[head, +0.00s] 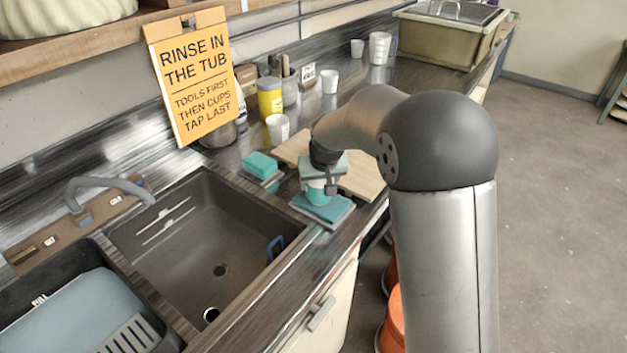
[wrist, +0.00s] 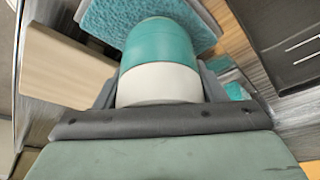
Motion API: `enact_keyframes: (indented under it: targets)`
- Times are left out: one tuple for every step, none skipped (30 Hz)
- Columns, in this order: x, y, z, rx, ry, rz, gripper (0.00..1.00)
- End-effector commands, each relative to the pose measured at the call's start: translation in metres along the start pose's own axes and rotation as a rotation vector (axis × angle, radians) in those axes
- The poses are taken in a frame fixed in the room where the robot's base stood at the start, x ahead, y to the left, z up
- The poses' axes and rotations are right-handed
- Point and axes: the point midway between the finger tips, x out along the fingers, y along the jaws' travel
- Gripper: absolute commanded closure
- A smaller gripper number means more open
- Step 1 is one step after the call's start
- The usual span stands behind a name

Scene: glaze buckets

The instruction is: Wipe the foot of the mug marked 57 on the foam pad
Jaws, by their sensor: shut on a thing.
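My gripper (head: 322,184) is shut on a mug with a teal band and a white band. In the wrist view the mug (wrist: 158,65) sits between the two dark fingers (wrist: 158,92). No number shows on its visible side. The teal foam pad (head: 335,211) lies in a shallow tray at the counter's front edge, directly below the mug in the head view. The pad also shows beyond the mug in the wrist view (wrist: 100,25). The mug's far end meets the pad in the picture; I cannot tell whether it touches or is slightly above it.
A second teal sponge (head: 260,163) sits left of the pad. A wooden board (head: 363,178) lies behind my gripper. The sink (head: 190,255) is at left. Several cups, including a white one (head: 278,130), and a yellow jar (head: 270,98) stand farther back near the orange sign (head: 193,78).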

Motion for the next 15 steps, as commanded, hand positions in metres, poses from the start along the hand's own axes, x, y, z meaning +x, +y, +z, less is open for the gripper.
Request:
enact_keyframes:
  targets:
    - [0.000,0.004,0.004,0.002,-0.001,0.001,0.68]
    - [-0.001,0.005,0.006,0.002,-0.001,0.001,0.68]
    - [-0.001,0.008,0.008,0.002,-0.001,0.001,0.68]
    - [-0.002,0.009,0.010,0.002,-0.002,0.001,0.68]
    - [-0.002,0.011,0.012,0.002,-0.002,0.002,0.68]
    - [-0.003,0.013,0.014,0.001,-0.002,0.002,0.68]
    - [-0.004,0.015,0.016,0.001,-0.002,0.002,0.68]
    - [-0.005,0.016,0.017,0.001,-0.002,0.002,0.68]
    - [-0.006,0.018,0.020,0.002,-0.003,0.002,0.68]
    - [-0.006,0.020,0.022,0.002,-0.003,0.002,0.68]
    - [-0.007,0.022,0.023,0.002,-0.003,0.002,0.68]
    - [-0.008,0.024,0.025,0.001,-0.003,0.002,0.68]
    - [-0.009,0.025,0.026,0.001,-0.003,0.002,0.68]
    - [-0.009,0.026,0.028,0.000,-0.003,0.002,0.68]
    - [-0.009,0.027,0.029,0.000,-0.004,0.002,0.68]
